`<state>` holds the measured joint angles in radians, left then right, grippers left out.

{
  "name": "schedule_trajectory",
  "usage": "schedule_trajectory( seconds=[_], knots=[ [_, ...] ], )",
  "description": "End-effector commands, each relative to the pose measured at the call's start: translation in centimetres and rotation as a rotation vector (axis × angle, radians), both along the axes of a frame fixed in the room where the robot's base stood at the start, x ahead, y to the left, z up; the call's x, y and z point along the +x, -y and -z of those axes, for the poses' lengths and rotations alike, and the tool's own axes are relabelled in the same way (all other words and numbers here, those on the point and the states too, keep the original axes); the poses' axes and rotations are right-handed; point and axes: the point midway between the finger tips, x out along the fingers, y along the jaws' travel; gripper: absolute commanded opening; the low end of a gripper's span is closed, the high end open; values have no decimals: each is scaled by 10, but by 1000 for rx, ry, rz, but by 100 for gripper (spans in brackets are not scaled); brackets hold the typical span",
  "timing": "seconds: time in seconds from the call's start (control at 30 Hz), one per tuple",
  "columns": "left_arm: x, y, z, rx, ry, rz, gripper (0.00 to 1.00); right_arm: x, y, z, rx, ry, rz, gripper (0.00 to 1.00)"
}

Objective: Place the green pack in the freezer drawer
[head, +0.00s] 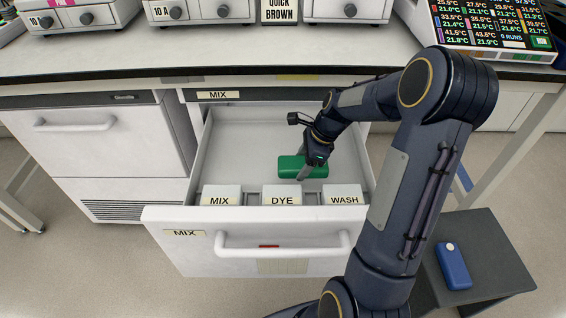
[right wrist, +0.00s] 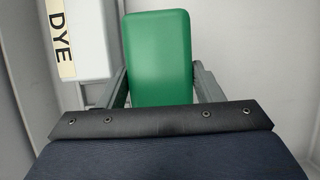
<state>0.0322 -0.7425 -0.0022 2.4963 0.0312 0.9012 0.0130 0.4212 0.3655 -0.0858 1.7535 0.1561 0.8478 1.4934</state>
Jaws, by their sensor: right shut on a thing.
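The green pack (head: 290,167) is inside the open freezer drawer (head: 250,135), behind the DYE box. My right gripper (head: 308,170) is shut on the green pack, reaching down into the drawer. In the right wrist view the green pack (right wrist: 159,58) sits between the two fingers (right wrist: 158,90). Whether the pack touches the drawer floor cannot be told. My left gripper is not in view.
White boxes labelled MIX (head: 221,195), DYE (head: 282,195) and WASH (head: 343,195) stand along the drawer's front. The drawer floor behind them is clear. A blue pack (head: 453,266) lies on a dark stand (head: 487,245) at the right. The counter (head: 150,55) overhangs the drawer's back.

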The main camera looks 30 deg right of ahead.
Motion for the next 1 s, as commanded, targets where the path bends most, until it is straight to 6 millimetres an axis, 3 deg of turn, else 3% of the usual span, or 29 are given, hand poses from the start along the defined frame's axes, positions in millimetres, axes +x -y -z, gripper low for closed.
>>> schedule_trajectory(
  seconds=[0.03,0.13,0.3,0.53,0.73,0.8,1.0],
  knots=[
    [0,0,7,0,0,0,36,0,0,16,1,-2,1,27],
    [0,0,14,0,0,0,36,0,0,36,2,-2,1,27],
    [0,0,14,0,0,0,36,31,-8,31,1,4,-3,27],
    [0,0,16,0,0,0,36,50,-12,30,0,4,-2,27],
    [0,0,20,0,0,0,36,81,-19,30,0,4,-2,27],
    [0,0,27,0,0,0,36,79,-18,41,1,0,1,27],
    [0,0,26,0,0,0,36,79,-19,41,0,2,1,27]
  ],
)
